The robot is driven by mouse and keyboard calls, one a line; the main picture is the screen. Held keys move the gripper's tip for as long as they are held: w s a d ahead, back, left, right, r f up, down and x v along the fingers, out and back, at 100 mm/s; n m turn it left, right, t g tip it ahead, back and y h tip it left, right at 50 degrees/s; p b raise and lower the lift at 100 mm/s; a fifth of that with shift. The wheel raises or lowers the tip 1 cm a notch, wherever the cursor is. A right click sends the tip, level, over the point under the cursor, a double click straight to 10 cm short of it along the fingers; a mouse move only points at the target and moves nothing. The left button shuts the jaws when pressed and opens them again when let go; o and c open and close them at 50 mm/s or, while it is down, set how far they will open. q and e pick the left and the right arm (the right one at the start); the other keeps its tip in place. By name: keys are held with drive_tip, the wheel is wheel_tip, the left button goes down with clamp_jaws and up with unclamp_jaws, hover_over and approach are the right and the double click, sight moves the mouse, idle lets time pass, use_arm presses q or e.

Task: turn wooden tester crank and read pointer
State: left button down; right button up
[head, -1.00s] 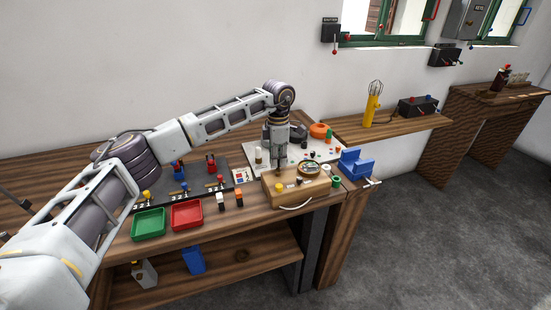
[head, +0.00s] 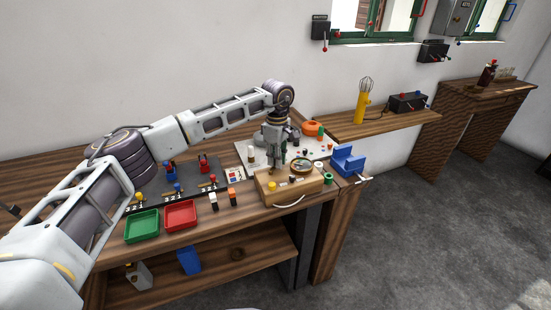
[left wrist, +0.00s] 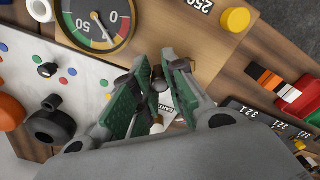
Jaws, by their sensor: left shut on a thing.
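The wooden tester (head: 296,189) is a light wooden box at the right of the bench, with a yellow knob (head: 273,186) and a round dial (head: 303,165) on top. My left gripper (head: 277,168) points down at the tester's back edge. In the left wrist view its green-padded fingers (left wrist: 159,82) close around a small dark knob, seemingly the crank's handle (left wrist: 160,82); the rest of the crank is hidden. The right gripper is out of view.
A green tray (head: 142,227) and a red tray (head: 181,215) stand left of the tester. A blue holder (head: 348,160) stands close at its right. A white board (head: 250,152) with small parts lies behind. Open floor lies to the right.

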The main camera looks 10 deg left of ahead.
use_arm(q)
drive_tip(key=shift+r, duration=0.1)
idle(0.4)
drive_tip(key=c, duration=1.4)
unclamp_jaws()
drive_tip(key=shift+r, duration=0.1)
wheel_tip(320, 180, up, 12)
drive_tip(key=shift+f, duration=0.15)
